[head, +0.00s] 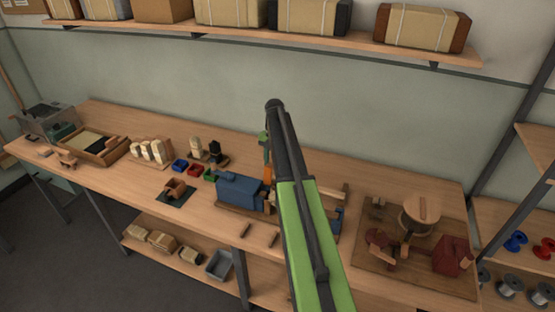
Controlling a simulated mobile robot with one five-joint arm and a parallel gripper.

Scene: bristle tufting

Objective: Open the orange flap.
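A small orange piece (268,174), which looks like the flap, stands at the right end of a blue machine (240,191) on the workbench. It is partly covered by my green and dark arm, and I cannot tell how far it is open. My arm reaches up from the bottom of the head view and crosses in front of the bench. A small green part shows just above the orange piece, left of the arm.
Red, blue and green bins (195,170) and brush heads stand left of the machine. A board with a round wooden stool-like piece and dark red parts (452,256) lies at the right. A shelf with boxes (422,27) hangs above. The bench's back strip is mostly clear.

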